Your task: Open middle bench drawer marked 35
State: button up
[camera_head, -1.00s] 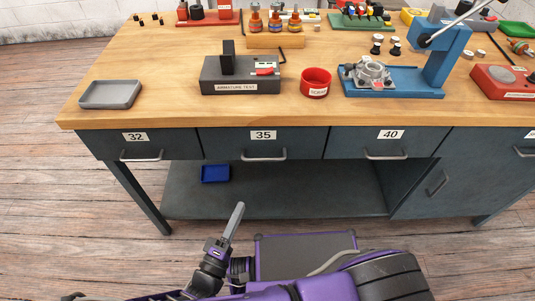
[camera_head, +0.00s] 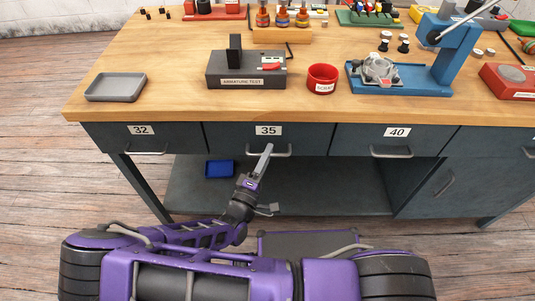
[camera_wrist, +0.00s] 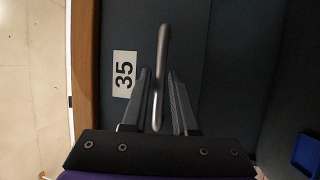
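The middle drawer marked 35 (camera_head: 230,138) is a dark blue-grey front under the bench top, flush with its neighbours and closed. Its grey bar handle (camera_head: 284,154) is partly covered by my gripper (camera_head: 264,162). In the wrist view the 35 label (camera_wrist: 123,74) is turned sideways. There the handle (camera_wrist: 162,52) runs between the two fingers of my gripper (camera_wrist: 160,90). The fingers are apart, one on each side of the bar, with a gap at least on the right side. I cannot tell whether the left finger touches the bar.
Closed drawers marked 32 (camera_head: 140,130) and 40 (camera_head: 397,132) flank it. A blue bin (camera_head: 220,169) sits on the lower shelf (camera_head: 330,195). A grey tray (camera_head: 115,87), an armature tester (camera_head: 245,80) and a red scrap cup (camera_head: 322,79) stand on the bench top (camera_head: 190,100).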

jog(key=shift+w+d, duration=0.1)
jog(key=shift+w, duration=0.1)
jog(key=shift+c, duration=0.3)
grip_shut()
dwell(1.1)
